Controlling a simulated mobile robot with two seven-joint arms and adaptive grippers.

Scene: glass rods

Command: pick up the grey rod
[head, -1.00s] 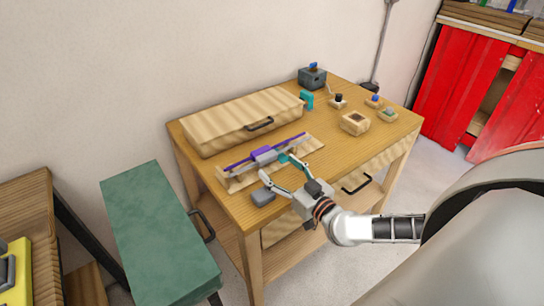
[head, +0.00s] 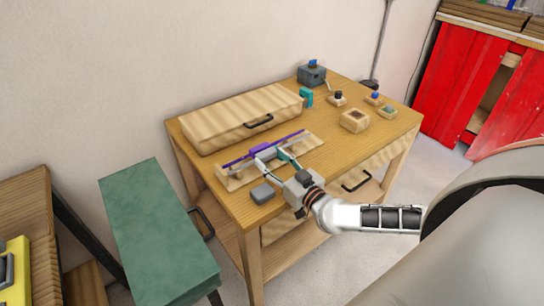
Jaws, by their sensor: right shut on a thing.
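The grey rod (head: 241,171) lies across the front of a light wooden rack (head: 231,184) on the wooden table. My right gripper (head: 275,160) reaches over the rack from the lower right, with its fingers shut on the grey rod near its middle. The fingers hide part of the rod. I cannot tell whether the rod is clear of the rack. A purple rod (head: 236,162) with a purple block lies just behind it. My left gripper is not in view.
A large wooden case (head: 225,124) stands behind the rack. A small grey block (head: 262,193) lies in front of it. A teal piece (head: 306,97), a dark box (head: 312,75) and a wooden block (head: 354,120) stand farther back.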

